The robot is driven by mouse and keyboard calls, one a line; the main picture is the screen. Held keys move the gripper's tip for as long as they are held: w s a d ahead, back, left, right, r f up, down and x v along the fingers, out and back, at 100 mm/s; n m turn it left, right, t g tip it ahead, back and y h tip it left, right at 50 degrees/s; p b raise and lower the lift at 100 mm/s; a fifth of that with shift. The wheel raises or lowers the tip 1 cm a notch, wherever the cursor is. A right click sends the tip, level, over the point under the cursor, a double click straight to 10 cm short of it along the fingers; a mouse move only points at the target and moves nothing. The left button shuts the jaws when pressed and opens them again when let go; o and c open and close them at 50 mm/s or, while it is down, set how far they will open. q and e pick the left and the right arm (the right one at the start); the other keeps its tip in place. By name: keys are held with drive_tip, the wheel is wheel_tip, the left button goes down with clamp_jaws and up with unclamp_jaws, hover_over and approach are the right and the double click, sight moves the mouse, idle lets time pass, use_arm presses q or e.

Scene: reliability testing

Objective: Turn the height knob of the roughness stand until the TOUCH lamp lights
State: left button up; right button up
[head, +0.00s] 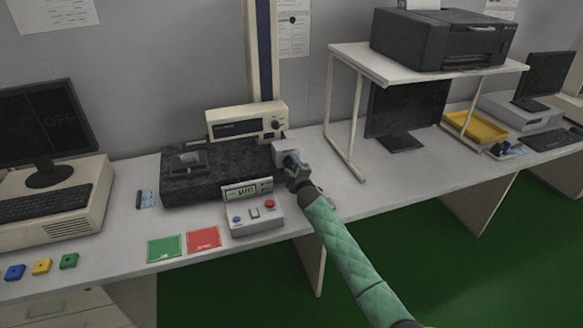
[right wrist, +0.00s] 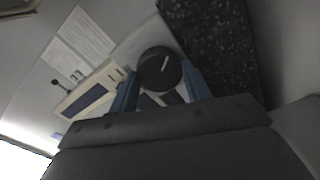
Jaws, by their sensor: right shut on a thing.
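The roughness stand has a dark granite base (head: 215,180) and a tall beige column (head: 264,50). Its height knob (right wrist: 160,70) is a round black knob with a white index line, seen in the right wrist view. My right gripper (head: 293,160) is at the right end of the granite base, by a light grey housing (head: 283,148). In the wrist view my right gripper (right wrist: 163,88) has its blue fingers on both sides of the knob, shut on it. In the head view the gripper hides the knob. I cannot make out a lit TOUCH lamp. My left gripper is out of view.
A beige unit (head: 247,122) with a dark display sits behind the granite. A grey control box (head: 255,216) with a lit display stands in front, close to my right forearm. Green (head: 164,248) and red (head: 204,239) cards lie left of it. A printer rack (head: 335,110) stands right.

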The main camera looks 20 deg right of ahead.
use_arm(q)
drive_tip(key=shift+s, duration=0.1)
use_arm(e)
drive_tip(key=shift+f, duration=0.1)
drive_tip(key=o, duration=1)
drive_tip(key=shift+d, duration=0.1)
drive_tip(key=shift+s, duration=0.25)
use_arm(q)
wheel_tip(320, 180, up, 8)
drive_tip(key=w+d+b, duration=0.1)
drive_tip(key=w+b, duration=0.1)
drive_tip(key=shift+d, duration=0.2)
use_arm(e)
drive_tip(key=shift+s+d, duration=0.15)
drive_tip(key=shift+s, duration=3.55)
